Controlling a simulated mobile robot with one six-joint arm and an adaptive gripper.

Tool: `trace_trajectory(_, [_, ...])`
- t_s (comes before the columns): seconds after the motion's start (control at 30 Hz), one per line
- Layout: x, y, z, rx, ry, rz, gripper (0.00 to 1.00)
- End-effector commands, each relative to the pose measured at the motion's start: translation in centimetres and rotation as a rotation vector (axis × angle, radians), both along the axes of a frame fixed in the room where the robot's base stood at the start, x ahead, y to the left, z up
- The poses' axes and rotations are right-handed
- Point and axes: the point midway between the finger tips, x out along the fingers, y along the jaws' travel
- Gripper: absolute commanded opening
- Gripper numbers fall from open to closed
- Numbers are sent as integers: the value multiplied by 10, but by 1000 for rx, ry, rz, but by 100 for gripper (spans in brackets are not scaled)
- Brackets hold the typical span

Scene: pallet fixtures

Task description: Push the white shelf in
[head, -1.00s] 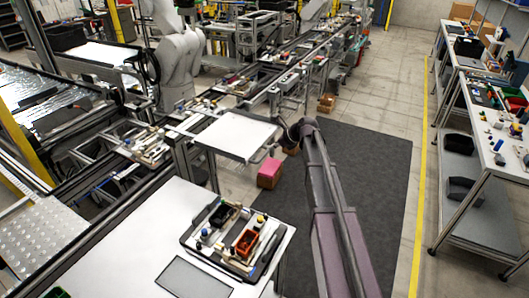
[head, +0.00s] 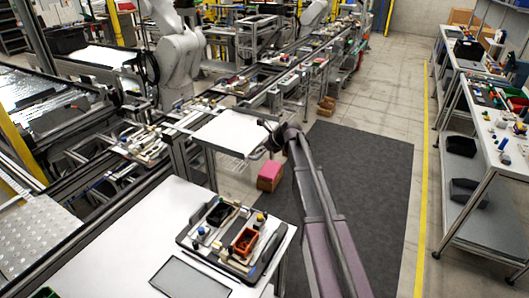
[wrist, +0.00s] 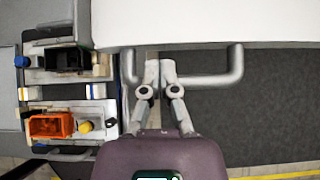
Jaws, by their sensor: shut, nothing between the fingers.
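The white shelf (head: 234,131) is a flat panel at mid height in the head view, jutting from the conveyor frame towards the dark mat. In the wrist view the white shelf (wrist: 210,22) fills the top, with its grey bar handle (wrist: 237,66) along the near edge. My gripper (wrist: 160,66) is shut and empty, with its fingertips at that near edge, over the handle's left part. Whether they touch the shelf or handle I cannot tell. In the head view my gripper (head: 272,140) is at the shelf's right edge, small and dark.
A white table (head: 120,240) with a tray (head: 225,262) of parts stands at the front. A pink-topped box (head: 270,171) is on the floor below the shelf. The dark mat (head: 370,170) is clear. A workbench (head: 480,120) stands at the right.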

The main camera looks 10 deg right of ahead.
Motion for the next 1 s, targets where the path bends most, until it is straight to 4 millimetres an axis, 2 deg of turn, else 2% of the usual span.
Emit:
trace_trajectory(0.2, [5, 7, -9, 0, 0, 1, 0])
trace_trajectory(0.77, [6, 9, -9, 0, 0, 0, 0])
trace_trajectory(1.0, [15, 7, -9, 0, 1, -12, 0])
